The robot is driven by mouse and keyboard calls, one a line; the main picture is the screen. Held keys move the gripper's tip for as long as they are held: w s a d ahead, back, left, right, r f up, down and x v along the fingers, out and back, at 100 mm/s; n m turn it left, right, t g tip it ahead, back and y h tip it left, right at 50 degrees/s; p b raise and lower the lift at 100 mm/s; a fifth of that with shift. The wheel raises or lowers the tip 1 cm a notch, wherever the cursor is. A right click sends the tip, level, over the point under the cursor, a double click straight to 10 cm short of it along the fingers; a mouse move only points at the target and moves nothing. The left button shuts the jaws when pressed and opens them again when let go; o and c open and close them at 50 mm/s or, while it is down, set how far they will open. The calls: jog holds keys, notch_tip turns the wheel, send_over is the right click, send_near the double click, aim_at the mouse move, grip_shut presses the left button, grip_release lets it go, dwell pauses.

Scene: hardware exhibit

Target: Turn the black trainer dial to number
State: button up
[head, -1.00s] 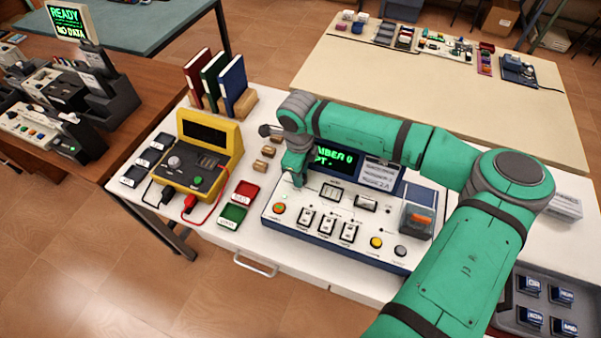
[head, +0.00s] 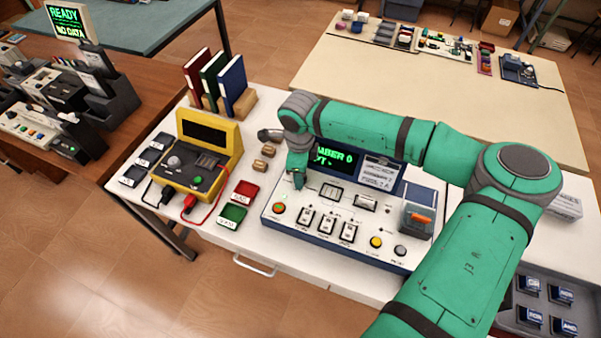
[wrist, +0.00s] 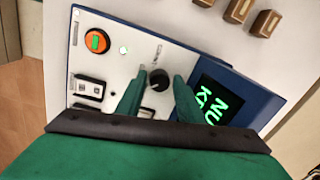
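The trainer is a white panel with blue sides (head: 335,237) on the white table. The black dial (wrist: 158,80) sits on the panel between a small green light and the screen. My gripper (wrist: 160,84) has one finger on each side of the dial, with narrow gaps apparent; contact is unclear. In the head view my gripper (head: 298,182) points down at the panel's upper left and hides the dial.
An orange-green button (head: 278,208), several white switches (head: 327,223) and a yellow button (head: 376,242) share the panel. A yellow meter (head: 205,150) with leads stands left. Red and green blocks (head: 233,215) lie between. Books (head: 215,82) stand behind.

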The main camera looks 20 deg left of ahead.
jog(key=shift+o, duration=0.5)
jog(key=shift+w, duration=0.1)
jog(key=shift+d+r, duration=0.2)
jog(key=shift+r, duration=0.05)
notch_tip(320, 180, up, 10)
jog(key=shift+s+a, duration=0.15)
jog(key=shift+s, duration=0.1)
jog(key=shift+r, duration=0.1)
